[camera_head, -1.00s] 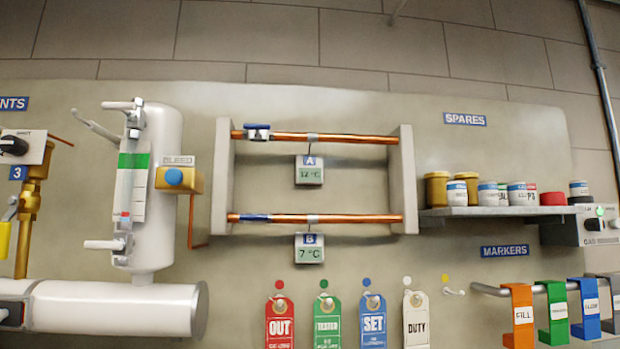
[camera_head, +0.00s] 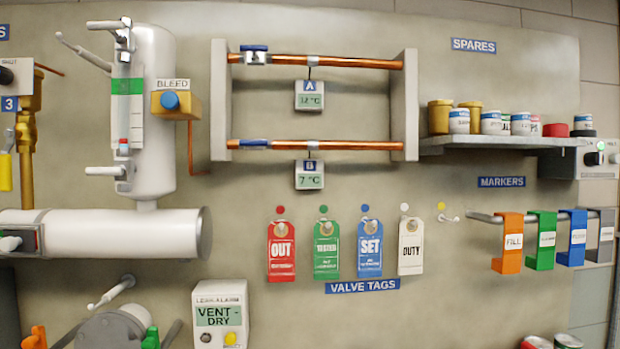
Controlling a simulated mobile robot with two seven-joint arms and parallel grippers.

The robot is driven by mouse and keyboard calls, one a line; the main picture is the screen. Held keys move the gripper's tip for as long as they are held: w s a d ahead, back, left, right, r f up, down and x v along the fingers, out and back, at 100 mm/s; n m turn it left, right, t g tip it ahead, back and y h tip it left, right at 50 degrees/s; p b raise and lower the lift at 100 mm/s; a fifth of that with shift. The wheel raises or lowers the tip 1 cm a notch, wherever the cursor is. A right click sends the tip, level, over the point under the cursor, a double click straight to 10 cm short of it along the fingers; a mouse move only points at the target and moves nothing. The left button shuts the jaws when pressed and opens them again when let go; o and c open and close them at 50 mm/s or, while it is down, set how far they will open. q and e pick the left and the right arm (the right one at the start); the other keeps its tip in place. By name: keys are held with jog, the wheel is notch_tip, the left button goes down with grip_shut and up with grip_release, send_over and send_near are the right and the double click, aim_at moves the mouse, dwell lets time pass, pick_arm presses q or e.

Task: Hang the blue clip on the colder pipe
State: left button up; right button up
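The blue clip (camera_head: 572,238) hangs on the markers rail at the right, between a green clip and a grey clip. Its white label is too small to read surely. Two horizontal copper pipes run between grey uprights. The upper pipe (camera_head: 350,62) carries display A (camera_head: 309,96), which seems to read 12 °C. The lower pipe (camera_head: 350,146) carries display B (camera_head: 309,174), reading 7 °C. Each pipe has a blue-handled valve near its left end. No clip hangs on either pipe. Neither of my grippers is in view.
The markers rail (camera_head: 484,217) also holds an orange clip (camera_head: 508,243), a green clip (camera_head: 541,240) and a grey clip (camera_head: 606,238). The spares shelf (camera_head: 480,142) with jars juts out above. Several valve tags hang below the pipes. A white cylinder (camera_head: 155,110) stands left of them.

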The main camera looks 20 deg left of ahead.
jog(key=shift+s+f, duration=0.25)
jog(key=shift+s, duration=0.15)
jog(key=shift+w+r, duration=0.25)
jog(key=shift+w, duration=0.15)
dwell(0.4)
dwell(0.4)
